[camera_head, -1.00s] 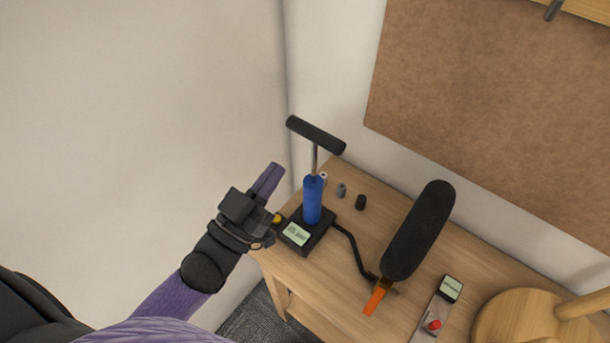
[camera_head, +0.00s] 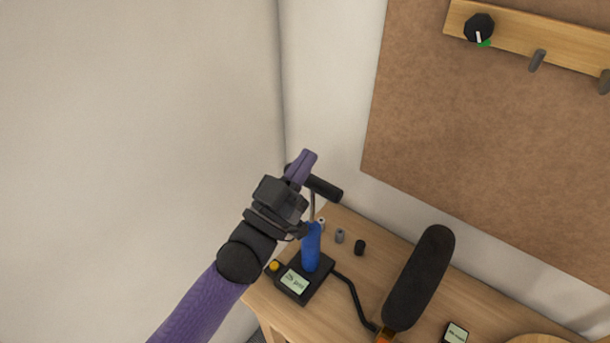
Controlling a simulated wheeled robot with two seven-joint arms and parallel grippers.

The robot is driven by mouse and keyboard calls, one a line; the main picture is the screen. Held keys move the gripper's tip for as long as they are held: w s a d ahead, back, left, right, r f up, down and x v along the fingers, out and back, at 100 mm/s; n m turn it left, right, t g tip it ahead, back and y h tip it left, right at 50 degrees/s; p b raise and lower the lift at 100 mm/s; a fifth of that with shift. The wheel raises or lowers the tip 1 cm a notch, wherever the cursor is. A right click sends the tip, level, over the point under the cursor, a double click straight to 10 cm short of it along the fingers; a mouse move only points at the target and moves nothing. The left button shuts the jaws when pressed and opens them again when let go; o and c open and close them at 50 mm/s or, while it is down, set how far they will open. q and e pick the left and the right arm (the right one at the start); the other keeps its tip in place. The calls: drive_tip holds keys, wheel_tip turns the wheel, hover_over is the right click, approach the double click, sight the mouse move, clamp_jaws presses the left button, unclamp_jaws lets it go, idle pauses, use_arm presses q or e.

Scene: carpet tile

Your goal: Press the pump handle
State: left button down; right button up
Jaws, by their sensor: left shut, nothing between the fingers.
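The pump has a blue cylinder (camera_head: 312,248) standing on a black base with a small display (camera_head: 295,282). A thin metal rod rises from it to a black T-shaped pump handle (camera_head: 324,188), which is raised. A black hose (camera_head: 352,296) leads from the base to the right. My left gripper (camera_head: 305,160) is shut and empty. Its purple fingers overlap the left part of the handle in the view and hide some of it. I cannot tell whether they touch it. My right gripper is out of view.
The pump stands on a wooden table (camera_head: 262,306) in a corner by white walls. A large black padded cylinder (camera_head: 420,278) lies to the right. A brown board (camera_head: 450,130) and a hook rail (camera_head: 515,35) are on the wall.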

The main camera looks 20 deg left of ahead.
sight(310, 221)
use_arm(q)
wheel_tip(310, 221, down, 17)
drive_tip(key=b, duration=1.1)
drive_tip(key=shift+w+d, duration=0.1)
drive_tip(key=shift+w, duration=0.05)
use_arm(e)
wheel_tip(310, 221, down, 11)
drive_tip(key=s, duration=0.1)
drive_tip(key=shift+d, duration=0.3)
use_arm(q)
drive_tip(key=shift+r, duration=0.1)
